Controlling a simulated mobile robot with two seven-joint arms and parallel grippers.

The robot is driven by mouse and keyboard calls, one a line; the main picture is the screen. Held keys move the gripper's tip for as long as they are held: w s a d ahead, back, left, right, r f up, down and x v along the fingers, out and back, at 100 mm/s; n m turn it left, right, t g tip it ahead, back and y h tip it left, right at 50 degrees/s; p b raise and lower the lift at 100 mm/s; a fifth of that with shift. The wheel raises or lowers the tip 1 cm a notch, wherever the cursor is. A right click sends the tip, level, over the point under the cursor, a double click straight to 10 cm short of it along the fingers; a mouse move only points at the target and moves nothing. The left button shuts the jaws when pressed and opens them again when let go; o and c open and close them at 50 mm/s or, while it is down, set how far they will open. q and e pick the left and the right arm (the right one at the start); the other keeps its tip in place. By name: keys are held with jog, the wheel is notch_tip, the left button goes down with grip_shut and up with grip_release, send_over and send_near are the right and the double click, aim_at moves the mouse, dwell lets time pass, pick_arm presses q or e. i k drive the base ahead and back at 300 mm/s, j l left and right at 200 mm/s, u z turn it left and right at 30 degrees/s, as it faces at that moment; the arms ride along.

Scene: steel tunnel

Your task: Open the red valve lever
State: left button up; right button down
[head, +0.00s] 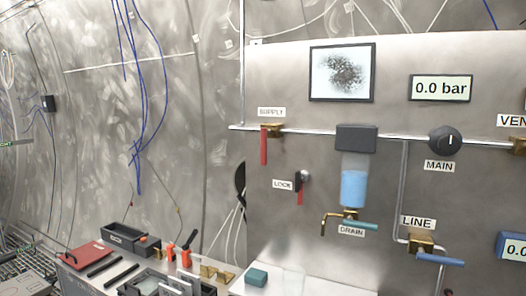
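The red valve lever (264,147) is in the head view, on a brass valve (272,130) under the SUPPLY label (271,112). It hangs straight down, crosswise to the horizontal steel pipe (310,132). A smaller red piece (300,196) hangs at the LOCK fitting, below and to the right of the lever. The display (441,88) reads 0.0 bar. Neither of my grippers can be made out in this view, and nothing touches the lever.
Right of the lever are a blue-filled bowl (354,188), the DRAIN valve with a teal handle (360,225), the black MAIN knob (445,140) and the LINE valve's blue handle (440,260). A cluttered bench (110,285) stands lower left. The space before the lever looks clear.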

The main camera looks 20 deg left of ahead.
aim_at(264, 132)
jog(key=i+j, duration=0.1)
jog(key=j, duration=0.3)
jog(key=i+j, duration=0.15)
jog(key=j, duration=0.25)
jog(key=i+j, duration=0.1)
jog(key=j, duration=0.25)
